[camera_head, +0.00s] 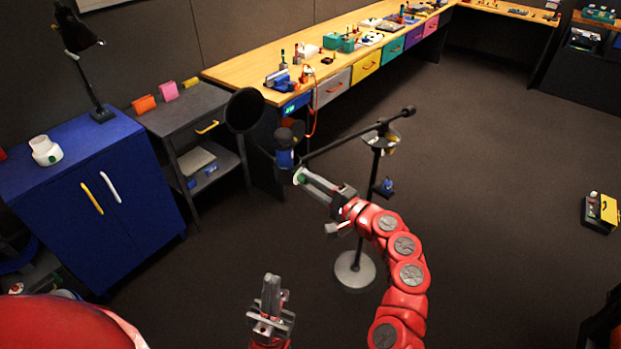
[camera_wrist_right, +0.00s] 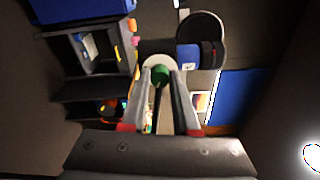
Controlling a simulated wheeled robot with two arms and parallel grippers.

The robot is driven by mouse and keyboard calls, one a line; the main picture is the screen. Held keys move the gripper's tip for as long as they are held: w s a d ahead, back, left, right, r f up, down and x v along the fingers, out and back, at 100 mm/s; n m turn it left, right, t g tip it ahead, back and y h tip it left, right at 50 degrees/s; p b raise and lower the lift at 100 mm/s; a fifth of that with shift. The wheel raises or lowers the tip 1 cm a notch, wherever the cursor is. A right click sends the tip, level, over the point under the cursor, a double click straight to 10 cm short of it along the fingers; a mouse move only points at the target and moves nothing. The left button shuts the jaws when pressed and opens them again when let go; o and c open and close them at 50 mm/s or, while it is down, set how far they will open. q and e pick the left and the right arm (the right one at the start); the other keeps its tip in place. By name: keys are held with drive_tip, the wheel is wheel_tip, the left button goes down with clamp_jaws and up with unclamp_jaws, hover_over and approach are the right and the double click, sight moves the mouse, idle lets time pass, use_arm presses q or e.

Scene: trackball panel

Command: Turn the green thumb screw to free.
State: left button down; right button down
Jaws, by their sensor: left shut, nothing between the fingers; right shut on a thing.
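The green thumb screw (camera_head: 298,177) sits at the near end of a dark boom arm (camera_head: 340,141) on a floor stand (camera_head: 358,245). My right gripper (camera_head: 301,176) reaches in from the right and is shut on the screw, which is mostly hidden by the fingers in the head view. In the right wrist view the green knob (camera_wrist_right: 161,75) shows between the two fingertips (camera_wrist_right: 161,74). A blue-and-black lamp head (camera_head: 285,155) with a round black shade (camera_head: 245,110) is beside the screw. My left gripper (camera_head: 271,290) is shut and empty, low in the head view, away from the stand.
A blue cabinet (camera_head: 130,170) and a grey shelf unit (camera_head: 196,118) stand at the left. A long wooden workbench (camera_head: 250,72) with coloured drawers runs along the back wall. The stand's round base (camera_head: 354,271) is on the floor. Open floor (camera_head: 490,170) lies to the right.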

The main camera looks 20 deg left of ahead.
drive_tip(key=m+p, duration=0.7)
drive_tip(key=m, duration=0.6)
drive_tip(key=shift+m, duration=0.3)
idle(0.4)
drive_tip(key=c, duration=0.7)
unclamp_jaws()
drive_tip(key=shift+o, duration=0.2)
drive_tip(key=shift+d, duration=0.1)
